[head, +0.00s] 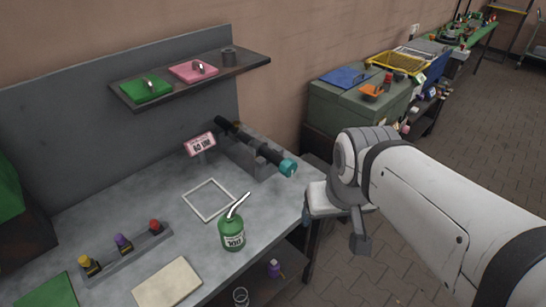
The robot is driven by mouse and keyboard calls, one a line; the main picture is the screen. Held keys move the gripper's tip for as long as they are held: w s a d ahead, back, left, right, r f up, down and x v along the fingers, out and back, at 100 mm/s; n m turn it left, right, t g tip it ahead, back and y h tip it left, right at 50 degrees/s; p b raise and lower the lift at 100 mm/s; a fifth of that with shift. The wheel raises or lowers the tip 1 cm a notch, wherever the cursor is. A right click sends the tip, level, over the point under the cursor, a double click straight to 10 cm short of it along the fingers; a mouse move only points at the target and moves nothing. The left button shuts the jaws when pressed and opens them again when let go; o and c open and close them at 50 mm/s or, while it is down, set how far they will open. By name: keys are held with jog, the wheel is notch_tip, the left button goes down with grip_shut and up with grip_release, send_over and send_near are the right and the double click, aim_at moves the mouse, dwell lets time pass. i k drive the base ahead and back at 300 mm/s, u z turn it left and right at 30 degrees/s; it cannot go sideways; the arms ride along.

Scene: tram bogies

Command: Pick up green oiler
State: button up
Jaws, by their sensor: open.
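The green oiler (232,234) stands upright on the grey workbench (135,240), near its front edge. It has a round green body with a pale label marked in dark print, and a white spout slanting up to the right. My gripper (338,226) is to the right of the oiler, beyond the bench's right edge, over the floor. It is open and holds nothing that I can see. One dark finger shows clearly; the other is mostly hidden.
A white square outline (208,183) lies behind the oiler. A black tool with a teal end (288,168) rests in a grey holder behind. A rack (135,250) with yellow, purple and red-topped items stands left. A beige pad (167,284) lies in front. A shelf (245,66) hangs above.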

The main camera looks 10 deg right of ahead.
aim_at(231, 226)
jog(key=z, duration=0.95)
jog(key=k, duration=1.9)
jog(key=u, duration=0.4)
jog(key=i, duration=0.95)
jog(key=u, duration=0.05)
